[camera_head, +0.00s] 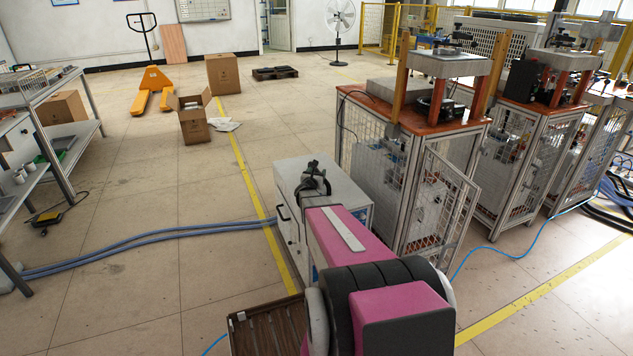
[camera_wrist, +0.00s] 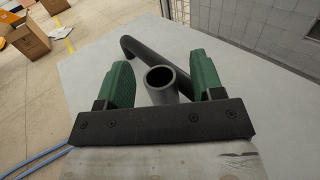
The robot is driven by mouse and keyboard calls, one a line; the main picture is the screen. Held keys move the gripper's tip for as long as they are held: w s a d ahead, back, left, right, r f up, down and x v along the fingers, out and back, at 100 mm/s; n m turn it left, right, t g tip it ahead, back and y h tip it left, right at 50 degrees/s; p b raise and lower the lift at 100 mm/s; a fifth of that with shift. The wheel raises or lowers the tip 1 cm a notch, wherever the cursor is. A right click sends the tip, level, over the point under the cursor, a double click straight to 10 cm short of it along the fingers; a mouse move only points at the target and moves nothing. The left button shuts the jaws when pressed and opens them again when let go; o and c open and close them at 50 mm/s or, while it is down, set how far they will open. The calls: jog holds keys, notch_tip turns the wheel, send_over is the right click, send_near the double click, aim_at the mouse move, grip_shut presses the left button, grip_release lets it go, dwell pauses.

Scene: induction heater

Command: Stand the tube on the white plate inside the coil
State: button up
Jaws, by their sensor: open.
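In the wrist view, a dark grey hollow tube (camera_wrist: 162,92) shows its round open end toward the camera, between the two green fingers of my gripper (camera_wrist: 162,74). The gripper is open, with a gap visible on each side of the tube. A longer dark bar (camera_wrist: 143,52) runs slantwise just behind the tube; I cannot tell whether it is part of the coil. A pale, flat top surface (camera_wrist: 90,62) lies beneath them. I cannot make out a separate white plate. The tube's lower end is hidden.
In the head view, a pale cabinet (camera_head: 352,196) stands beyond my pink arm, with dark parts on top. Meshed machine frames (camera_head: 425,200) stand close on the right. Blue hoses (camera_head: 150,237) cross the floor at left. Open floor lies toward the cardboard boxes (camera_head: 222,74).

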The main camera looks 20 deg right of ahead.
jog(key=shift+w+d, duration=0.1)
grip_shut()
jog(key=shift+r, duration=0.1)
